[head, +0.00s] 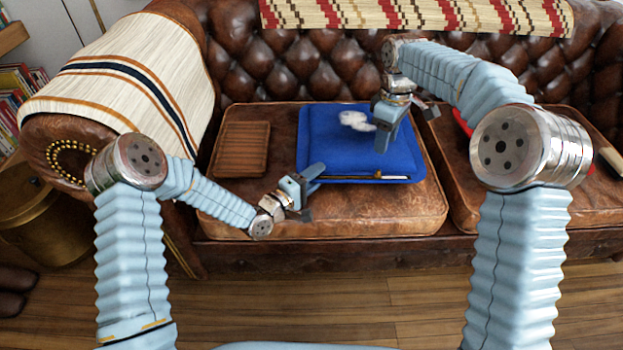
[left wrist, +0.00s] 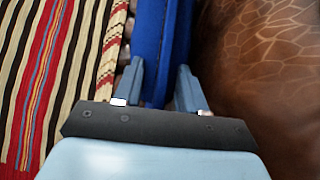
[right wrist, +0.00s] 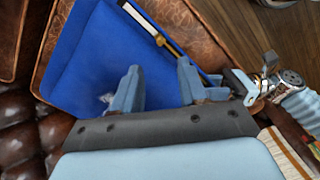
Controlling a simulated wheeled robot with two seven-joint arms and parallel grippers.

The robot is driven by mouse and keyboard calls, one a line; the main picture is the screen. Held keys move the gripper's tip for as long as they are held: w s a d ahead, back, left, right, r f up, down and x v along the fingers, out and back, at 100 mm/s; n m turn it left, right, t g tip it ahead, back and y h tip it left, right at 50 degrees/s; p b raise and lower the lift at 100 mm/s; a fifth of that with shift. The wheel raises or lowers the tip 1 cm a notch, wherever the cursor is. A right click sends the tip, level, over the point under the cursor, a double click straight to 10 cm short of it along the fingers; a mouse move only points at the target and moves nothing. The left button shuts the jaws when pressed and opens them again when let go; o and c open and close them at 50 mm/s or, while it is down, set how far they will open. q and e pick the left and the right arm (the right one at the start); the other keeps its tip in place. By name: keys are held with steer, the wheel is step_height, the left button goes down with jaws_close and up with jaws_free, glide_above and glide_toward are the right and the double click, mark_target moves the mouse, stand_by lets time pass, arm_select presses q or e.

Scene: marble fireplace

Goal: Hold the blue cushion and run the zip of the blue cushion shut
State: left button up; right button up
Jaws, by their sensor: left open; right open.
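The blue cushion (head: 340,150) lies flat on the sofa seat. Its zip (head: 350,178) runs along the front edge, with a small gold-coloured piece (right wrist: 159,40) on it and a pale strip beyond, towards the cushion's right end. My left gripper (head: 319,170) is at the cushion's front left corner. In the left wrist view, its open fingers (left wrist: 160,68) stand either side of a blue cushion edge (left wrist: 152,30); contact cannot be told. My right gripper (head: 382,150) is open above the cushion, behind the zip, pointing down. It also shows in the right wrist view (right wrist: 158,68).
A white tuft (head: 355,120) lies on the cushion. A brown slatted tray (head: 241,150) sits to its left. A red object (head: 461,122) lies on the right seat, partly hidden by my right arm. The tufted backrest (head: 300,70) stands behind. The seat's front is clear.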

arm_select(q)
jaws_close()
arm_select(e)
steer(key=shift+a, duration=0.2)
steer(key=shift+c, duration=1.2)
steer(key=a+n+h, duration=0.1)
steer(key=a+n, duration=0.1)
steer(key=a, duration=0.1)
steer(key=a+n+h, duration=0.1)
steer(key=a+n, duration=0.1)
steer(key=a, duration=0.1)
steer(key=a+n+h, duration=0.2)
steer(key=a, duration=0.1)
steer(key=shift+s+a+r, duration=0.1)
steer(key=shift+s+a, duration=0.05)
steer(key=shift+a, duration=0.15)
jaws_close()
steer(key=n, duration=0.1)
glide_toward(374, 178)
steer(key=a+f, duration=0.1)
steer(key=f, duration=0.2)
steer(key=a+f, duration=0.1)
steer(key=shift+a+f, duration=0.3)
steer(key=shift+f, duration=0.05)
steer(key=d, duration=0.2)
steer(key=shift+d, duration=1)
